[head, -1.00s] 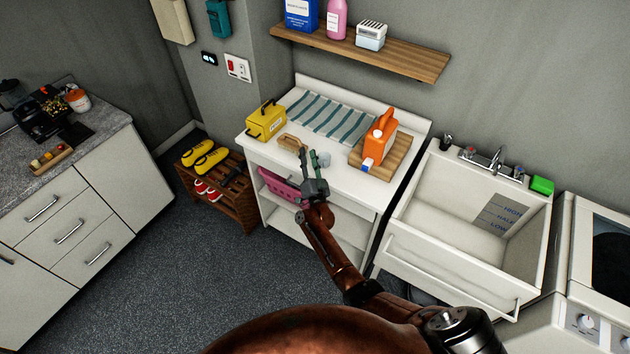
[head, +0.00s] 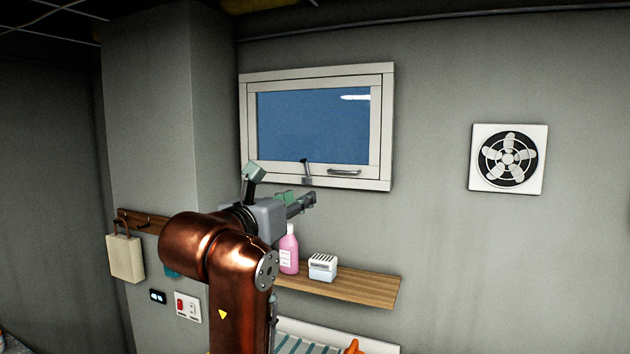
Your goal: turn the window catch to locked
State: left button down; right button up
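The window (head: 318,72) has a pale frame and blue glass, and is set in the wall above the shelf. The window catch (head: 306,170) is a small dark lever on the bottom rail, standing nearly upright. One finger points up beside the lower left of the frame; the other reaches right, below the catch in the picture. I cannot tell the depth gap to the catch.
A horizontal bar handle (head: 344,172) is on the rail right of the catch. A wooden shelf (head: 365,288) below holds a pink bottle (head: 289,252) and a white box (head: 322,267). A wall fan (head: 508,158) is at right. The wall between window and fan is bare.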

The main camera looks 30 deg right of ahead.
aim_at(304, 160)
jog(key=z, duration=0.7)
jog(key=i, duration=1.8)
jog(key=u, duration=0.7)
